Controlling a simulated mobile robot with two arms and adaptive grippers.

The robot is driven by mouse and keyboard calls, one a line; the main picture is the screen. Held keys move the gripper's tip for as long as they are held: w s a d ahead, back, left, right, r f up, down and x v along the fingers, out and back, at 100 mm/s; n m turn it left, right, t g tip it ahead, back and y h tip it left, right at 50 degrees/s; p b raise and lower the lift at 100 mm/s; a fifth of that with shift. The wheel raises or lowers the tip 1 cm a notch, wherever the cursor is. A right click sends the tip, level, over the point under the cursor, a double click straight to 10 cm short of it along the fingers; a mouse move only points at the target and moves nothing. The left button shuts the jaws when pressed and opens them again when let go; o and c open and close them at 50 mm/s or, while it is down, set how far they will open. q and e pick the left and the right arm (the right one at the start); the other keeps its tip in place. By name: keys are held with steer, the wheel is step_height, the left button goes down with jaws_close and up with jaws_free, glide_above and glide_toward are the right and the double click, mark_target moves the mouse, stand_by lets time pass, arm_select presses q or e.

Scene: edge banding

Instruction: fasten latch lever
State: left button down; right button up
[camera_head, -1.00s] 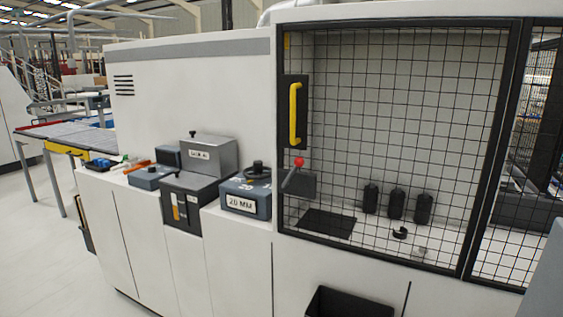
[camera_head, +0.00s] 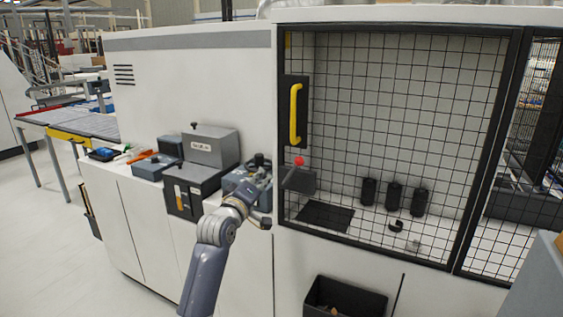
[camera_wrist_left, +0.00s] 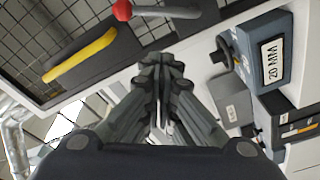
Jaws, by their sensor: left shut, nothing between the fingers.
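The latch lever (camera_head: 291,172) is a grey bar with a red ball knob at its upper end. It sits tilted on a grey block at the left edge of the mesh door. In the left wrist view the lever (camera_wrist_left: 165,12) lies just beyond the fingertips, at the top. My left gripper (camera_head: 262,181) is left of the lever, in front of the 20 MM box, apart from the lever. In the left wrist view its fingers (camera_wrist_left: 162,62) are together and empty. My right gripper is not in view.
The mesh door (camera_head: 400,130) has a yellow handle (camera_head: 295,113) above the lever. The blue-grey 20 MM box (camera_wrist_left: 268,58), partly hidden by my gripper in the head view, stands left of the lever. A black bin (camera_head: 345,299) is below the door.

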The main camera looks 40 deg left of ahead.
mark_target(293, 171)
arm_select(q)
steer(key=shift+s+a+r, duration=0.1)
steer(key=shift+s+r, duration=0.05)
steer(key=shift+r, duration=0.35)
steer(key=shift+s+a+r, duration=0.1)
steer(key=shift+r, duration=0.4)
steer(key=r+p+x, duration=0.1)
steer(key=p+x, duration=0.3)
steer(key=x, duration=0.6)
steer(key=d+f+p, duration=0.1)
steer(key=d+f, duration=0.1)
steer(key=d, duration=0.1)
steer(key=shift+d+f+p, duration=0.3)
steer(key=shift+f+p, duration=0.1)
